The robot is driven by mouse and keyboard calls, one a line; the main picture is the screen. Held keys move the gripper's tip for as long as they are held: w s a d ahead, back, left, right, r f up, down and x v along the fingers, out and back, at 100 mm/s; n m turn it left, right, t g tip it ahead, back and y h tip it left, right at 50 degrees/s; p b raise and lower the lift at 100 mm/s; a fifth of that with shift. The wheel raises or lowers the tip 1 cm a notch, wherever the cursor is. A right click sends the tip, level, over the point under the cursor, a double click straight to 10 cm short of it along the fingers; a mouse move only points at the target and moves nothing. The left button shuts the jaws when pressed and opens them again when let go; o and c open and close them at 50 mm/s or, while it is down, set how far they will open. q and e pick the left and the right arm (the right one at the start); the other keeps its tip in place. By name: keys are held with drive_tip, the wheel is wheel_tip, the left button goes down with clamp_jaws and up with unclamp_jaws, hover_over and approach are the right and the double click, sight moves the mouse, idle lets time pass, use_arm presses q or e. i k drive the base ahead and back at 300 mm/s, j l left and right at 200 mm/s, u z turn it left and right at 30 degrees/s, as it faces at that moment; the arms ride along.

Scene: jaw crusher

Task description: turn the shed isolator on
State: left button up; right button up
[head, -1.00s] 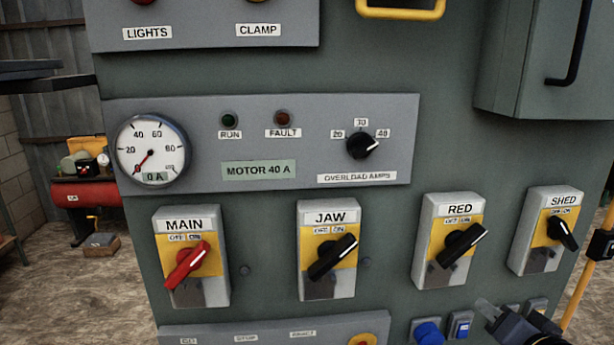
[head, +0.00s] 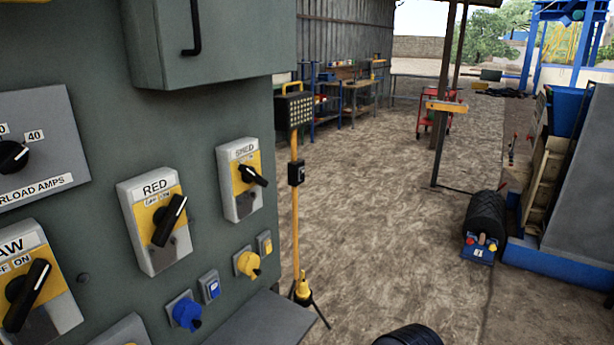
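The shed isolator (head: 231,205) is a grey box with a yellow plate on the right part of the dark green panel, under a label reading SHED. Its black handle (head: 254,176) slants from upper left down to the right. The small lettering above the handle is too blurred to read surely. Neither of my grippers shows in the head view, and nothing touches the handle. A dark rounded shape at the bottom edge may be part of my arm; no fingertips show on it.
The RED isolator (head: 148,232) and JAW isolator (head: 45,305) are left of it. Blue (head: 186,312) and yellow (head: 247,264) plugs stick out below. A yellow work-light stand (head: 295,215) stands just right of the panel. Open dirt floor lies beyond, with a blue machine at far right.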

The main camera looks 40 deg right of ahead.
sight(248, 175)
drive_tip(key=l+z, duration=0.1)
drive_tip(key=z, duration=0.35)
drive_tip(key=l+z, duration=0.15)
drive_tip(key=z, duration=0.25)
drive_tip(key=k+l, duration=0.05)
